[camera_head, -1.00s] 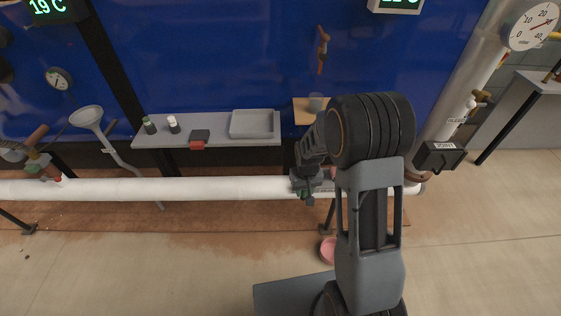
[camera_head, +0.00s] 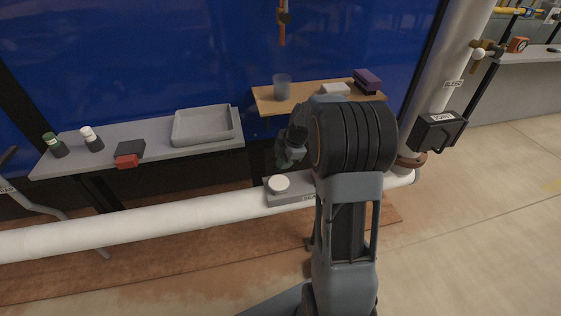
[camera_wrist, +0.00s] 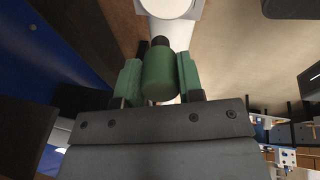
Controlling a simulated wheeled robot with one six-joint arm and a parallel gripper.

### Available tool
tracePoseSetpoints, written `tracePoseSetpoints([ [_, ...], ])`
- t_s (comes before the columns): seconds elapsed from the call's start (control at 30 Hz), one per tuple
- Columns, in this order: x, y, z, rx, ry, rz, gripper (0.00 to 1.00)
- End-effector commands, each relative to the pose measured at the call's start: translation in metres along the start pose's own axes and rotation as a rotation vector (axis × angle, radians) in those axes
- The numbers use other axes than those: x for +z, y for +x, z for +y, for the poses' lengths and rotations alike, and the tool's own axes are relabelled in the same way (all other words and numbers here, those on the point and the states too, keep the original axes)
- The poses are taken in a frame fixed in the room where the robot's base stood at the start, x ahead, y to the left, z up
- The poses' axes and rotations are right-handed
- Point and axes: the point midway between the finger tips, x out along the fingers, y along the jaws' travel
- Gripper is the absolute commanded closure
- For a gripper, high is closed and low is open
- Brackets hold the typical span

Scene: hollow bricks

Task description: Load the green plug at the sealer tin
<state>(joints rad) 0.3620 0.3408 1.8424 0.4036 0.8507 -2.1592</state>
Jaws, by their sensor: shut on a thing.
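My gripper (camera_wrist: 158,80) is shut on a dark green plug (camera_wrist: 158,72), which sits between its two lighter green finger pads in the wrist view. The plug has a black tip pointing up the picture. A round white-topped tin (camera_head: 279,184) rests on a grey block on the white pipe; its label is too small to read. It also shows at the top of the wrist view (camera_wrist: 168,5), beyond the plug's tip and apart from it. In the head view my gripper (camera_head: 287,158) is just above the tin, its fingertips partly hidden by dark wrist parts.
A grey shelf (camera_head: 160,158) at left holds two small bottles (camera_head: 73,142), a black-and-red item (camera_head: 129,153) and a grey tray (camera_head: 203,126). A wooden shelf (camera_head: 300,101) behind holds a cup, a white block and a purple box. A black box (camera_head: 437,131) is on the right pipe.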

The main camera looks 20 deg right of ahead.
Motion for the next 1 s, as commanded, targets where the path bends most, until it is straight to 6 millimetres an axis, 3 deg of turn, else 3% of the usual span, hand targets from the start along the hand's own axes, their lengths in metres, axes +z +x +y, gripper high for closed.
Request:
tracePoseSetpoints([
  [0.37, 0.009, 0.009, -0.001, -0.009, -0.084, 0.033, 0.89],
  [1.0, 0.02, 0.057, -0.013, -0.01, -0.082, 0.033, 0.89],
])
